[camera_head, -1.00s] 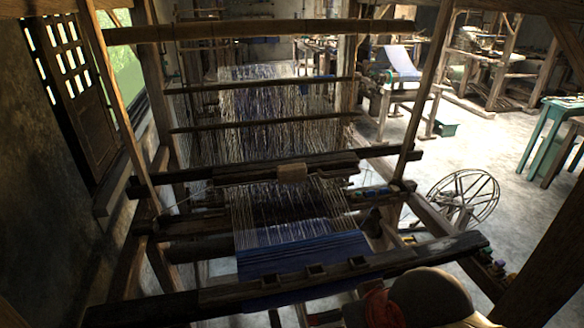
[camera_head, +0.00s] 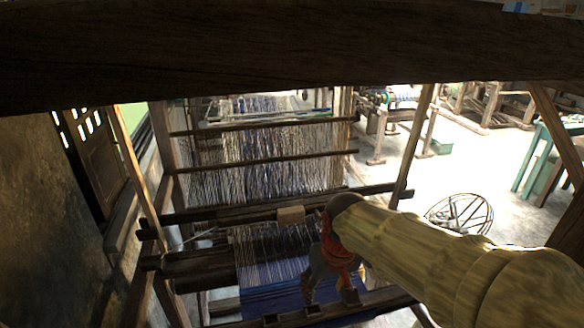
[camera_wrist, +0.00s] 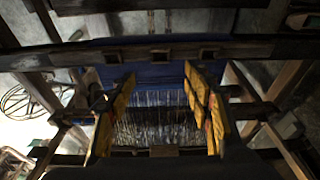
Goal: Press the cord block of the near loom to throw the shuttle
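The near loom holds pale warp threads and blue cloth (camera_head: 275,298). Its cord block (camera_head: 291,215), a small tan wooden block, sits on the dark crossbar beyond the cloth; in the wrist view it shows faintly at the bottom (camera_wrist: 163,151). My gripper (camera_head: 328,290) hangs over the cloth, to the right of the block and on its near side, apart from it. In the wrist view my gripper's two yellow fingers (camera_wrist: 158,95) are spread wide with nothing between them. The gripper's red-wrapped part hides some of the warp in the head view.
A thick dark beam (camera_head: 290,55) crosses the top of the head view. The slotted front beam (camera_head: 290,316) runs along the near side. A spoked wheel (camera_head: 460,214) stands at the right on the floor. A wall with a shuttered window (camera_head: 88,160) closes the left side.

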